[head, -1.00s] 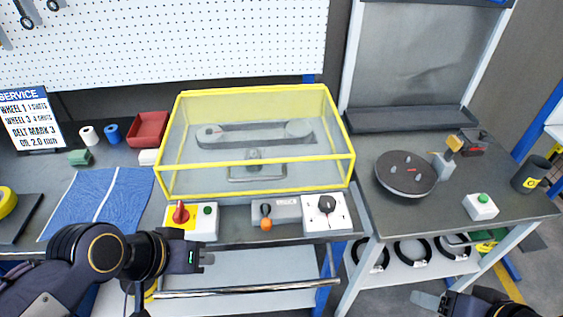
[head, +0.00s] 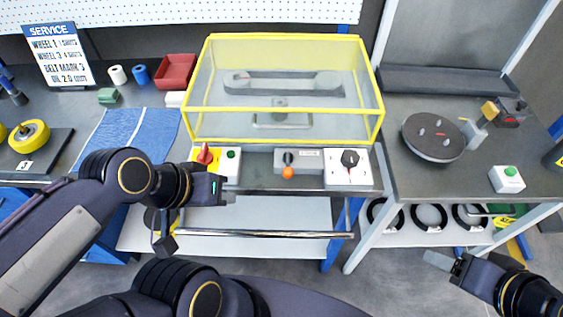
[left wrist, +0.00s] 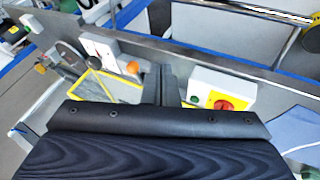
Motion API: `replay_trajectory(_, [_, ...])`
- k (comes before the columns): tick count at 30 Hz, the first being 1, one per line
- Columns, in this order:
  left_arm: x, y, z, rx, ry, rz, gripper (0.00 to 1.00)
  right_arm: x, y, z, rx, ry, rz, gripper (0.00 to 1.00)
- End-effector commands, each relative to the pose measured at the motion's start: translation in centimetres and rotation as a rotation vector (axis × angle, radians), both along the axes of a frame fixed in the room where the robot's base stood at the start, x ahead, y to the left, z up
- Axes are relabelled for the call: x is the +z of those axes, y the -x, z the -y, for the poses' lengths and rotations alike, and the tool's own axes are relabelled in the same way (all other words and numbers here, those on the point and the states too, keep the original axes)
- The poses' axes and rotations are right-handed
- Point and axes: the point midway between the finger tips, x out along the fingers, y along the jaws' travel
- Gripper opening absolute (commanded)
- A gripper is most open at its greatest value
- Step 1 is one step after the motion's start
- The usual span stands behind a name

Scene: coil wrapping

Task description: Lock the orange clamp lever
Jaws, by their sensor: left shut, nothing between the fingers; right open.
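A lever with an orange ball end (head: 288,173) hangs below a black pivot on a grey plate (head: 310,160) at the front of the bench. The ball also shows in the left wrist view (left wrist: 133,67), just left of the fingertips. My left gripper (head: 229,198) is shut and empty, in front of the bench edge, lower and left of the orange ball and apart from it. Its closed fingers show in the left wrist view (left wrist: 161,86). My right gripper (head: 445,262) is open and empty at the lower right, far from the lever.
A yellow-framed clear guard (head: 196,105) stands behind the lever. A red switch box (head: 230,172) is left of it and a white dial box (head: 333,178) right. A metal rail (head: 260,234) runs below the bench edge. A round dark disc (head: 433,137) is on the right table.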

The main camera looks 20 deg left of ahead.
Motion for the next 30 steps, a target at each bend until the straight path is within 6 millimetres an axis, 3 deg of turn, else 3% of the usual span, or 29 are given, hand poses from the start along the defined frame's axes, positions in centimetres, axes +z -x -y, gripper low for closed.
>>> replay_trajectory(5, [0.3,-1.5,-0.9,0.32,0.219,-0.209,0.0,-0.6,0.0,0.0,0.0,0.0,0.0,0.61])
replay_trajectory(12, [1.0,-4.8,-2.9,0.932,0.623,-0.612,0.0,-1.5,0.0,0.0,0.0,0.0,0.0,0.61])
replay_trajectory(18, [1.3,-7.0,-4.6,1.28,0.843,-0.859,0.0,-1.9,0.0,0.0,0.0,0.0,0.0,0.61])
replay_trajectory(23, [1.4,-7.8,-5.2,1.394,0.915,-0.946,0.0,-1.9,0.0,0.0,0.0,0.0,0.0,0.61])
replay_trajectory(30, [1.5,-7.9,-5.2,1.41,0.924,-0.956,0.0,-1.9,0.0,0.0,0.0,0.0,0.0,0.61])
